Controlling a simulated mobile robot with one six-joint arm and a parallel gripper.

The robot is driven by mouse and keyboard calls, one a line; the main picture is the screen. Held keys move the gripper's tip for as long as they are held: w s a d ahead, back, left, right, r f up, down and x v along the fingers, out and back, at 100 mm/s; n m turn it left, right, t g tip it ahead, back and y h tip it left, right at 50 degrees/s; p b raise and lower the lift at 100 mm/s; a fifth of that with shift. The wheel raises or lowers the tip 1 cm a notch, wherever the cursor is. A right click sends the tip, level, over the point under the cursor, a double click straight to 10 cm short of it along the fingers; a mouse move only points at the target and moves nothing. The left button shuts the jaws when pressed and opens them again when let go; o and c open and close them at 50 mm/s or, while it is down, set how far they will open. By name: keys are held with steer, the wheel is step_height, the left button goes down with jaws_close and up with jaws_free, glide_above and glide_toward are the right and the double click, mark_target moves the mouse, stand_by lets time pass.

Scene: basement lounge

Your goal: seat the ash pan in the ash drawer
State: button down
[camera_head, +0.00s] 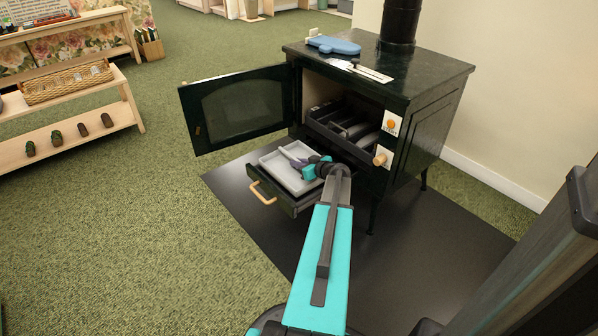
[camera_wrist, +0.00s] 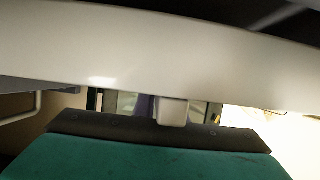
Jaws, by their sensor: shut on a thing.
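The ash pan (camera_head: 282,176) is a shallow light-grey tray. In the head view it sits over the pulled-out ash drawer (camera_head: 284,203) of the dark green stove, roughly lined up with it. Whether it rests fully on the drawer floor I cannot tell. My gripper (camera_head: 298,160) is over the pan and shut on it; my wrist hides the pan's right part. In the wrist view the pan's pale wall (camera_wrist: 150,50) fills the upper picture. The exact contact is hidden.
The stove (camera_head: 435,125) has its glass door (camera_head: 238,108) swung open to the left above the drawer. A blue mitt (camera_head: 334,45) lies on top. A dark floor plate (camera_head: 400,250) lies beneath. A wooden shelf (camera_head: 65,132) stands left; carpet between is clear.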

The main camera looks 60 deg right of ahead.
steer(key=shift+f+b, duration=0.65)
steer(key=shift+f, duration=1.55)
steer(key=shift+f, duration=0.1)
steer(key=c, duration=1.8)
jaws_free()
steer(key=shift+s+r, duration=0.2)
steer(key=shift+r, duration=0.05)
steer(key=p+v, duration=0.3)
steer(key=v, duration=0.8)
steer(key=shift+s+a, duration=0.15)
steer(key=shift+s, duration=0.15)
steer(key=shift+w, duration=0.15)
